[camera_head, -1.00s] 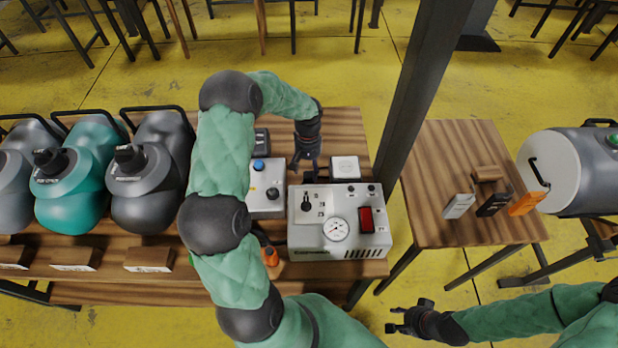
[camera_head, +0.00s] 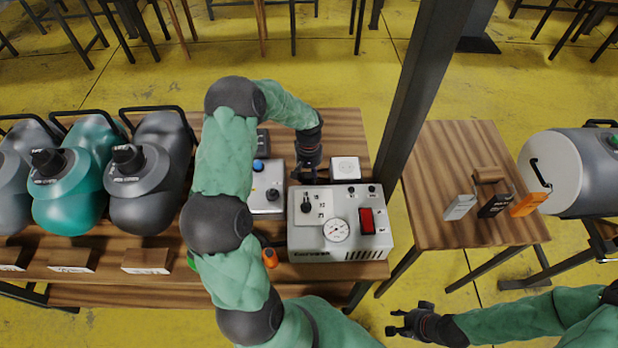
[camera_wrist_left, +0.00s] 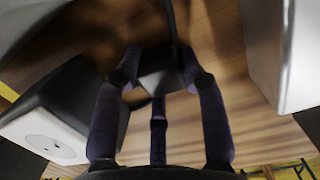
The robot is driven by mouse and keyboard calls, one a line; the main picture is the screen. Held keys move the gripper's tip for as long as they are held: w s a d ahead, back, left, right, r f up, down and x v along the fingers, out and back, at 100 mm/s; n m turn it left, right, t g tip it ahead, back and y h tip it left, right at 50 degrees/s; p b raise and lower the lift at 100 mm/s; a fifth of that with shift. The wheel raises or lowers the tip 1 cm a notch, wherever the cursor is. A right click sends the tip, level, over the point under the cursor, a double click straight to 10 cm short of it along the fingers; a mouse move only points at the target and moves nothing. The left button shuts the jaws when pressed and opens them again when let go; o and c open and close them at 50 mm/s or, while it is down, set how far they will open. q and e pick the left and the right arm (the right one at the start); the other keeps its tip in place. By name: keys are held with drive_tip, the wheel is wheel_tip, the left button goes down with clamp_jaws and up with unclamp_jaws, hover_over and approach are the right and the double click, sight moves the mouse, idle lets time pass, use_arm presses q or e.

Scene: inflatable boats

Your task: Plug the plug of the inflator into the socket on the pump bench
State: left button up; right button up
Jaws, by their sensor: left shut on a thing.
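My left gripper (camera_head: 305,177) is over the wooden pump bench, just behind the white inflator box (camera_head: 340,235) with a round gauge and red switch. In the left wrist view its fingers are shut on a dark block, which looks like the plug (camera_wrist_left: 160,78), with a dark cord running up from it. The head view hides the plug. The socket (camera_head: 345,168) is a white-faced dark box just right of the gripper; in the wrist view its socket face (camera_wrist_left: 50,140) is at the lower left, apart from the plug. My right gripper (camera_head: 398,323) is open and empty, low in the picture.
A grey-blue control box (camera_head: 266,188) stands left of the gripper. Teal and grey canisters (camera_head: 68,195) line the bench's left side. A dark post (camera_head: 415,90) rises right of the socket. A side table (camera_head: 455,155) holds several small items.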

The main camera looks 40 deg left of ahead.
sight(309, 175)
use_arm(q)
drive_tip(key=shift+r, duration=0.1)
wheel_tip(309, 175, up, 10)
drive_tip(key=shift+f+p, duration=0.1)
drive_tip(key=shift+p, duration=1)
use_arm(e)
wheel_tip(309, 175, up, 2)
drive_tip(key=shift+r, duration=0.1)
